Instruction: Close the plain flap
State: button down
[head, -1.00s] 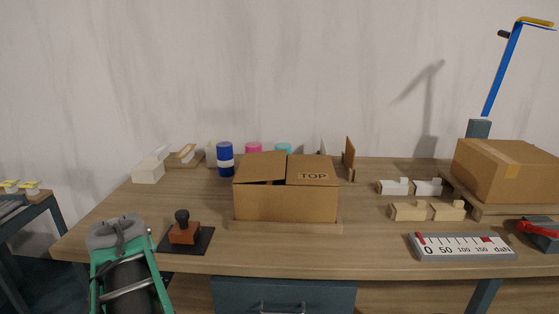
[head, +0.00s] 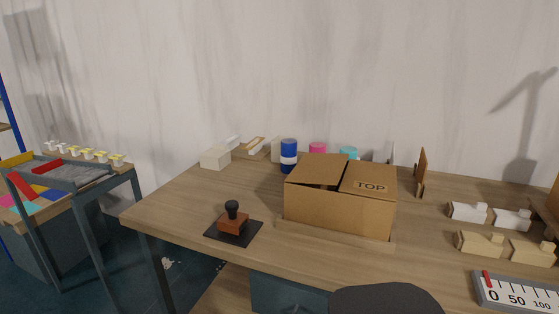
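A brown cardboard box (head: 335,211) stands on a wooden base on the table. Its plain flap (head: 317,169) is on the left of the top and looks slightly raised at its inner edge. A thin dark gap shows below that edge. The flap marked TOP (head: 369,182) is on the right and lies about level. My gripper is not in view. A dark rounded shape at the bottom edge may be part of my arm.
A stamp (head: 233,218) on a black pad is left of the box. Blue, pink and teal cylinders stand behind it. Pale and wooden blocks (head: 480,243) and a scale plate (head: 515,292) are at right. The front left tabletop is mostly clear. A side table stands far left.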

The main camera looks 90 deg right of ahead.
aim_at(327, 169)
jog(key=u, duration=0.15)
jog(key=k, duration=0.7)
jog(key=z, duration=1.3)
